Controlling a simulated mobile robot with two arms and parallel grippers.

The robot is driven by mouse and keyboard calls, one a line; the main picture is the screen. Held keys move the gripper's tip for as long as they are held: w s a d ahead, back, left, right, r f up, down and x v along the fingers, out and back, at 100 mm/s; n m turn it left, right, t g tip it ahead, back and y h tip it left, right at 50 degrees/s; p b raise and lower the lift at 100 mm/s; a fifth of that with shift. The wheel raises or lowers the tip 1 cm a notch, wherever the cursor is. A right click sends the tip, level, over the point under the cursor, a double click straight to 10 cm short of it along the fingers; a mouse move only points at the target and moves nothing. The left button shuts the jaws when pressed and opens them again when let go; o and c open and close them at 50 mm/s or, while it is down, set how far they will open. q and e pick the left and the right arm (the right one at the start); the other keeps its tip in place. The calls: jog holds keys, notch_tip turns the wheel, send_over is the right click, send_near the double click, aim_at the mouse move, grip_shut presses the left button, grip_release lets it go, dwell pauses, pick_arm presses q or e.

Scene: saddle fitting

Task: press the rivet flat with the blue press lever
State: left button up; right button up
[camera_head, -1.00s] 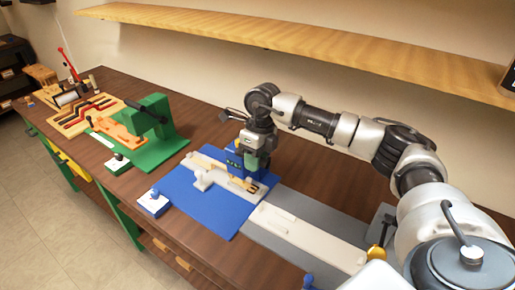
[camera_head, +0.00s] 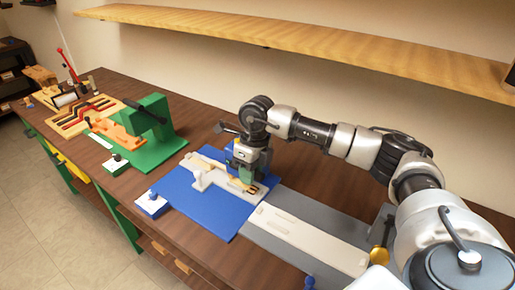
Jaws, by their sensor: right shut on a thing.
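The blue press station has a blue base plate (camera_head: 212,212) on the bench, with a pale fixture (camera_head: 206,178) and a small tan piece on it. My right gripper (camera_head: 244,178) is low over the back right part of this station, pointing down. It is shut on what seems to be the blue press lever, which the gripper and wrist mostly hide. The rivet is too small or hidden to make out. My left gripper is not in view.
A green press station (camera_head: 152,135) and a wooden tray (camera_head: 88,114) with dark strips stand to the left. A small white box with a blue knob (camera_head: 152,203) sits at the blue plate's left. A grey board with a pale bar (camera_head: 300,237) lies to the right. A wooden shelf (camera_head: 300,48) runs above.

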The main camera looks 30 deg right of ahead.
jog(key=a+b+x, duration=0.1)
jog(key=b+x, duration=0.7)
jog(key=x, duration=0.3)
jog(key=shift+s+f, duration=0.15)
jog(key=shift+f, duration=0.05)
dwell(1.5)
jog(key=shift+f+b, duration=0.25)
jog(key=shift+b, duration=0.1)
jog(key=shift+r, duration=0.1)
dwell(0.7)
jog(key=shift+p+v, duration=1.15)
jog(key=shift+v, duration=0.75)
jog(key=shift+r, duration=0.15)
